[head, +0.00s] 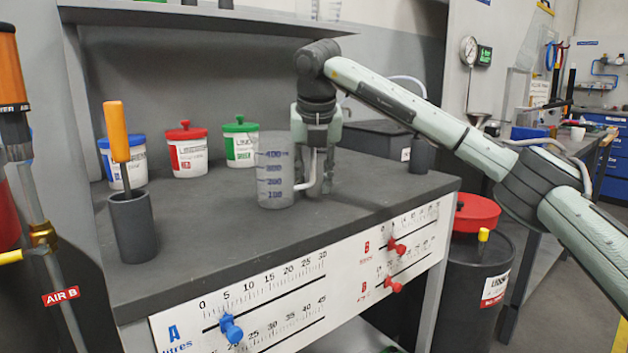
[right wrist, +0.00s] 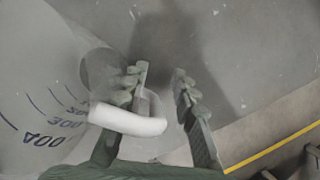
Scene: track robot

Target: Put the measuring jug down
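The measuring jug (head: 274,176) is clear, with blue graduations and a white handle on its right side. It stands upright on the dark grey worktop (head: 380,190). My right gripper (head: 320,188) points down beside the jug at the handle. In the right wrist view, the fingers (right wrist: 160,76) are apart, with a gap on the right side of the handle (right wrist: 128,120). The handle reaches past the left finger into the space between them. The jug's marked wall (right wrist: 45,120) fills the left of that view. My left gripper is not in view.
Three lidded tubs, blue (head: 122,157), red (head: 187,150) and green (head: 241,142), stand behind the jug. A dark holder (head: 132,228) with an orange-handled tool stands at left. A dark box (head: 372,140) is behind my right gripper. The front worktop is clear.

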